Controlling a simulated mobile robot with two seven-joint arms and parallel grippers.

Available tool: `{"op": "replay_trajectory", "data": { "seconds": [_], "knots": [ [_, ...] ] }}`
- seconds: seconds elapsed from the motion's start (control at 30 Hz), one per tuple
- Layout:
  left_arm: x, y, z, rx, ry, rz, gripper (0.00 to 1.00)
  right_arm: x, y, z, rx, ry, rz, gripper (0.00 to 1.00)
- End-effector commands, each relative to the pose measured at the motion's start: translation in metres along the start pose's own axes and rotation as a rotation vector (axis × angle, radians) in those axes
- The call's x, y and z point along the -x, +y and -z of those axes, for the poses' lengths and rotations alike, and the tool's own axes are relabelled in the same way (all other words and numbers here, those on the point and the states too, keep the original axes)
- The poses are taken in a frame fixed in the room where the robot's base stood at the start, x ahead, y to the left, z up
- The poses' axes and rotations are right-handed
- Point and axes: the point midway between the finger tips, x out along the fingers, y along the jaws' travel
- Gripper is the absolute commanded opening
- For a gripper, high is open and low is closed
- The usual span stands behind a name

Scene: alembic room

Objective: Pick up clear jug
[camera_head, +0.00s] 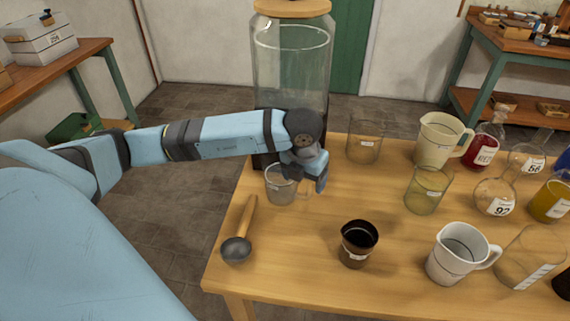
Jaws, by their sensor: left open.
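A small clear jug (280,189) stands on the wooden table (300,222) near its left edge. My left arm reaches in from the left, and my left gripper (304,178) points down at the jug's upper right side. Its fingers are apart, one over the rim area and one to the right of the jug. The gripper hides part of the rim and right side, so I cannot tell whether it touches the jug. My right gripper is not in view.
A tall glass jar with a wooden lid (290,62) stands behind my gripper. A ladle (237,247), a dark cup (357,244), a white jug (458,254), a cream jug (436,140) and a clear beaker (364,149) surround the spot. More glassware crowds the right side.

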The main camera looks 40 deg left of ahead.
Motion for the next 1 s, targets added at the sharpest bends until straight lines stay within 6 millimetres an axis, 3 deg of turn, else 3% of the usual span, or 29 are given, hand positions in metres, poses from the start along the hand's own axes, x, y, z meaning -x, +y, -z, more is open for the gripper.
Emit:
{"op": "replay_trajectory", "data": {
  "seconds": [0.07,0.3,0.4,1.0],
  "knots": [
    [0.0003,-0.0001,-0.0001,0.0,0.0,0.0,0.74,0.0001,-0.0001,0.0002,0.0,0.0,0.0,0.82],
    [0.0005,-0.0002,0.0,0.0,0.0,0.001,0.19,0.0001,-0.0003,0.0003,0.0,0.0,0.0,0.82],
    [0.0018,-0.0002,-0.0007,0.0,-0.002,0.001,0.0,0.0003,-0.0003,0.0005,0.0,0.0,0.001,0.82],
    [0.0066,0.0042,-0.0059,0.001,-0.002,0.001,0.0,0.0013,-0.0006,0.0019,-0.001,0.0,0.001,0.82]
  ]
}}
